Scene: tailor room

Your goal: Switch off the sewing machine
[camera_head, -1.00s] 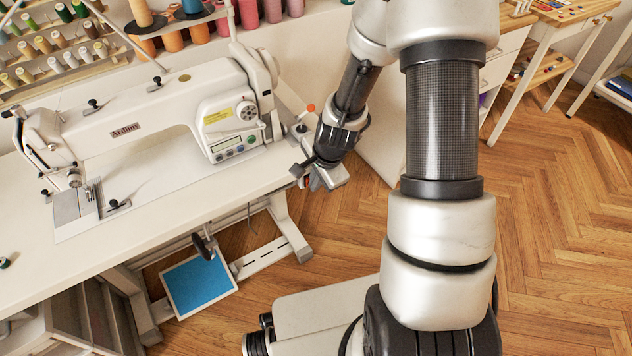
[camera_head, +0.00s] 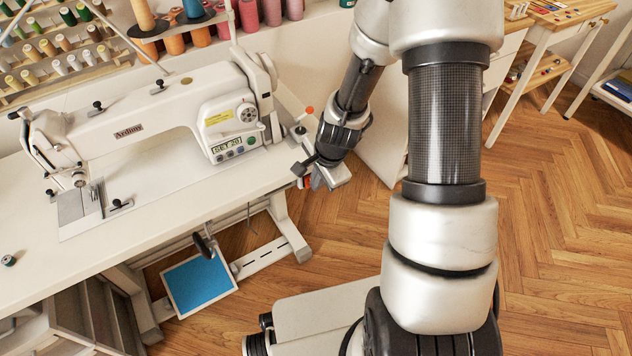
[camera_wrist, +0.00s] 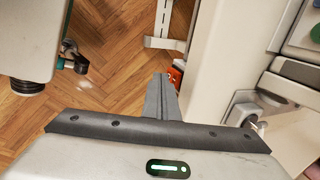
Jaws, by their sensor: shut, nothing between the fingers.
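The white sewing machine (camera_head: 150,118) stands on its white table (camera_head: 40,205) at the left in the head view. The small panel display (camera_head: 228,149) on its right end is lit with dark characters. My gripper (camera_head: 316,184) is shut and empty at the table's right end, just below the top. In the wrist view the closed fingers (camera_wrist: 162,80) point at a small orange-red switch box (camera_wrist: 175,76) beside the table's edge. The fingers partly hide the box, and I cannot tell whether they touch it. The switch's position is not readable.
Thread spools (camera_head: 60,45) fill a rack behind the machine. A blue foot pedal (camera_head: 199,284) hangs below the table near a white table leg (camera_head: 285,225). The wooden floor (camera_head: 560,200) at the right is clear. Another wooden table (camera_head: 545,20) stands at the back right.

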